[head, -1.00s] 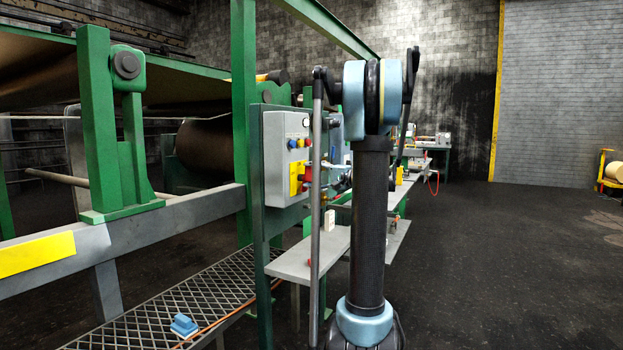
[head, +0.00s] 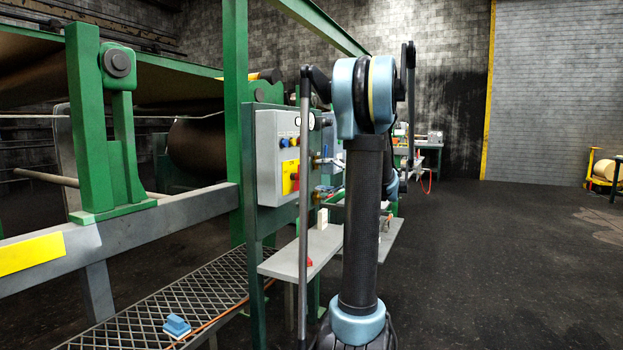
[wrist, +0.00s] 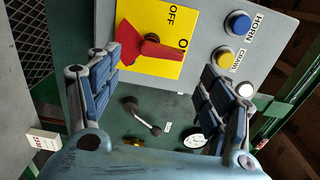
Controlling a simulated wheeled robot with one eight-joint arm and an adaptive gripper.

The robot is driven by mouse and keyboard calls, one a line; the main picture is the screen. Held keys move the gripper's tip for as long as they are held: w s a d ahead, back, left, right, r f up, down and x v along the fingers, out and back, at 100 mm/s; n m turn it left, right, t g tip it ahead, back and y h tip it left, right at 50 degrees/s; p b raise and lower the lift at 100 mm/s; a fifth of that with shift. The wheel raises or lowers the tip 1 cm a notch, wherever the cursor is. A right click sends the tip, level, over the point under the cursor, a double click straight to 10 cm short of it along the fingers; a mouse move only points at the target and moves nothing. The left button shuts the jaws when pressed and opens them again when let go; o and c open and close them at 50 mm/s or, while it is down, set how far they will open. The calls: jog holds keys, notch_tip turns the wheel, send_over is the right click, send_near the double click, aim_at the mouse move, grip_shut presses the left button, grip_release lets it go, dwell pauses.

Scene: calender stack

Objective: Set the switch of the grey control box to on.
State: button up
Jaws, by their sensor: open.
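The grey control box (head: 270,160) is mounted on the green frame, left of my arm in the head view. It also fills the top of the wrist view (wrist: 210,75). Its yellow plate (wrist: 133,12) carries the red switch handle (wrist: 150,48), with OFF and ON printed beside it. The handle lies slanted near the ON label; I cannot tell for sure which mark it points to. My gripper (wrist: 162,85) is open and empty, its blue-grey fingers apart below the handle in the picture. No contact with the handle shows. In the head view my arm hides the gripper.
A blue button (wrist: 238,23) and a yellow button (wrist: 222,57) sit right of the switch. A small crank (wrist: 142,115) and a gauge (wrist: 195,143) are below the box. A grey shelf (head: 290,262) juts out under it. Open floor (head: 470,260) lies right.

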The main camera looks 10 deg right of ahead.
jog(key=v, duration=0.4)
jog(key=shift+s+d, duration=0.1)
jog(key=shift+d, duration=0.05)
jog(key=s+a+f+n+g+h, duration=0.3)
jog(key=s+a+f+g+h, duration=0.3)
jog(key=s+a+f, duration=0.95)
jog(key=s+d+f+n+g+h, duration=0.1)
jog(key=s+d+f+n+h, duration=0.1)
jog(key=s+f, duration=0.5)
jog(key=s+d+f+n+g+h, duration=0.1)
jog(key=s+d+f+h, duration=0.3)
jog(key=s, duration=1)
notch_tip(320, 180, down, 4)
jog(key=n+h, duration=0.1)
jog(key=h, duration=0.1)
jog(key=shift+s+n+h, duration=0.25)
jog(key=shift+n+h, duration=0.05)
jog(key=shift+f, duration=0.15)
